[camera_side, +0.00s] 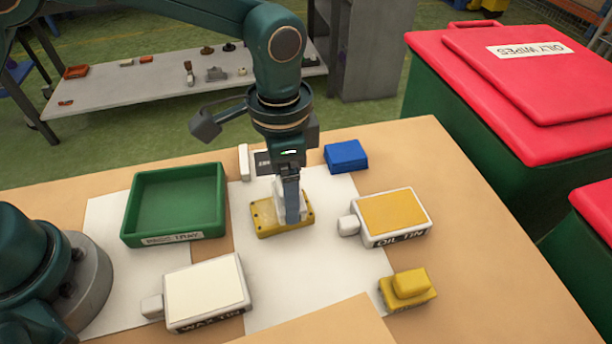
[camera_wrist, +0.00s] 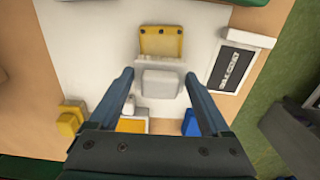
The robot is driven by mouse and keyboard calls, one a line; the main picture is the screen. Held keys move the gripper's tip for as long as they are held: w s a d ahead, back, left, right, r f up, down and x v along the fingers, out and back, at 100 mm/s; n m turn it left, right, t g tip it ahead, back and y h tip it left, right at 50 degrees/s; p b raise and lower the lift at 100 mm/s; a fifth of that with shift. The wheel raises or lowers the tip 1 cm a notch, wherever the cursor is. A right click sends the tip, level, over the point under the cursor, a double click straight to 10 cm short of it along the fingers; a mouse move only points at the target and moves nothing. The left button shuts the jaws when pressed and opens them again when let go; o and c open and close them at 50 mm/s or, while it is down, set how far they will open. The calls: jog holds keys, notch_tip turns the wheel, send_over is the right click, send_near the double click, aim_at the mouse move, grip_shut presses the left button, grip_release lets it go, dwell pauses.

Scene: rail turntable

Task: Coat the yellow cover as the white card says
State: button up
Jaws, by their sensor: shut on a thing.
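The yellow cover (camera_side: 268,221) lies flat on the white sheet below my gripper (camera_side: 291,215); its far part also shows in the wrist view (camera_wrist: 161,40). My gripper, seen in the wrist view (camera_wrist: 160,80), is shut on a white block (camera_wrist: 160,83). The block is low over the cover and hides part of it; I cannot tell whether they touch. The white card (camera_side: 244,162) stands behind, nearly edge-on. In the wrist view it has a dark panel (camera_wrist: 238,72) with lettering I cannot read. The oil tin (camera_side: 394,214) has a yellow top; the wax tin (camera_side: 205,292) has a cream top.
A green tray (camera_side: 130,213) stands at the left, empty. A blue block (camera_side: 346,155) lies behind the oil tin, and a stepped yellow block (camera_side: 408,289) in front of it. A red-lidded bin (camera_side: 480,100) marked OILY WIPES stands beyond the table at the right.

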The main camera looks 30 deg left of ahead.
jog(key=shift+w+d+r, duration=0.1)
jog(key=shift+w+d, duration=0.7)
jog(key=shift+w, duration=0.15)
jog(key=shift+w+d+r, duration=0.1)
jog(key=shift+r, duration=0.2)
notch_tip(320, 180, up, 7)
jog(key=shift+f, duration=0.2)
dwell(0.4)
